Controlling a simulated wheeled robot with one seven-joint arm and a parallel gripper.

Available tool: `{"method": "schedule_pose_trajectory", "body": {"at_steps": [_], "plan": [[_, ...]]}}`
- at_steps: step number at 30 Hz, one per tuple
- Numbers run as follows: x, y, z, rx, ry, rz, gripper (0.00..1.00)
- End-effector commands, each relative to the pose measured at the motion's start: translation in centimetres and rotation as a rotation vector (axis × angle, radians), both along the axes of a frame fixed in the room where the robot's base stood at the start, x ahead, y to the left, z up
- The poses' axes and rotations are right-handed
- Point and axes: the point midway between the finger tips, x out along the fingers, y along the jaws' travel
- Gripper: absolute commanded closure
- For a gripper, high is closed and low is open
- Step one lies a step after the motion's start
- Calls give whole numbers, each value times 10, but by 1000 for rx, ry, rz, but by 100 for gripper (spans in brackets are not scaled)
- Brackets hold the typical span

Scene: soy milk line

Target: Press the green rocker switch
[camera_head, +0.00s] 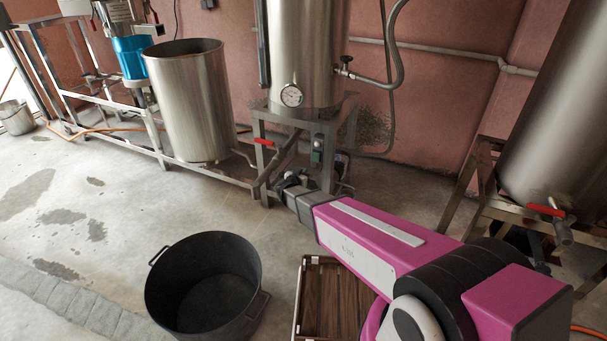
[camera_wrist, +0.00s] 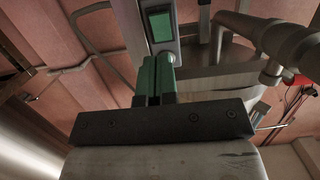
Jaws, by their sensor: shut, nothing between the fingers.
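The green rocker switch (camera_wrist: 160,26) sits in a dark frame on a grey box, above my fingertips in the wrist view. In the head view the green switch (camera_head: 316,156) is small, low on the box at the stand's front leg. My gripper (camera_wrist: 157,60) has two green fingers closed together with nothing between them. Their tips are just below the switch in the wrist view and overlap the box's lower part; I cannot tell whether they touch it. In the head view my gripper (camera_head: 290,181) is small and dark at the arm's end, left of and below the switch.
A steel tank (camera_head: 306,60) with a dial gauge stands on the metal stand (camera_head: 262,128). A red-handled valve (camera_head: 264,142) and pipe are close to the gripper. An open steel drum (camera_head: 188,105) stands left. A black tub (camera_head: 205,290) and wooden crate (camera_head: 312,300) are on the floor.

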Motion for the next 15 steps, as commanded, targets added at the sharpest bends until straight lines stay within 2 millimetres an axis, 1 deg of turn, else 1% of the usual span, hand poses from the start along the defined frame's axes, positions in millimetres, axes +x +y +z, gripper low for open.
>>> {"method": "schedule_pose_trajectory", "body": {"at_steps": [1, 6, 12, 15], "plan": [[12, -2, -3, 1, 0, -1, 100], [42, -13, -10, 0, 0, -1, 100], [74, -25, -17, 0, 0, -1, 100], [86, -30, -19, 0, 0, -1, 100]]}}
